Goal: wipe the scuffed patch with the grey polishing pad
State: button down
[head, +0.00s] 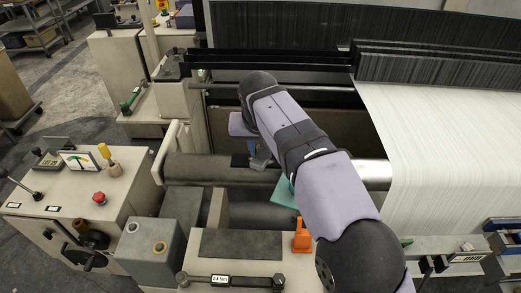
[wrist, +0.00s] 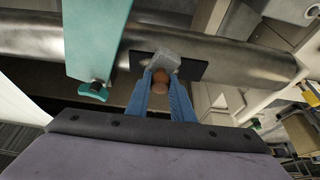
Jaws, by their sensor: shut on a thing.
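The grey polishing pad (wrist: 166,60) has a brown knob-like handle (wrist: 160,82). My gripper (wrist: 162,80) is shut on that handle, with its blue fingers either side. In the wrist view the pad overlaps a dark rectangular patch (wrist: 196,71) on the metal roller (wrist: 225,62), which looks like the scuffed patch. The head view also shows the pad (head: 259,163) beside the dark patch (head: 239,160), below my gripper (head: 252,148). I cannot tell for certain whether the pad touches the surface. Part of the patch is hidden behind the pad.
A teal piece (head: 284,192) lies close to my arm; it crosses the roller in the wrist view (wrist: 96,40). An orange object (head: 302,237) stands in front. White warp cloth (head: 440,140) spreads to the right. A control console (head: 70,190) is at left.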

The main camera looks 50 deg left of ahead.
jog(key=shift+s+d+b, duration=0.3)
jog(key=shift+b, duration=0.05)
jog(key=shift+f, duration=0.1)
jog(key=shift+p, duration=0.5)
jog(key=shift+w+a+p, duration=0.1)
jog(key=shift+w+p, duration=0.05)
jog(key=shift+p, duration=0.2)
jog(key=w+a+p, duration=0.2)
jog(key=p, duration=0.4)
jog(key=shift+w+a+p, duration=0.15)
jog(key=shift+w+p, duration=0.05)
jog(key=shift+p, duration=0.4)
jog(key=shift+f, duration=0.15)
jog(key=shift+w, duration=0.3)
jog(key=shift+d, duration=0.2)
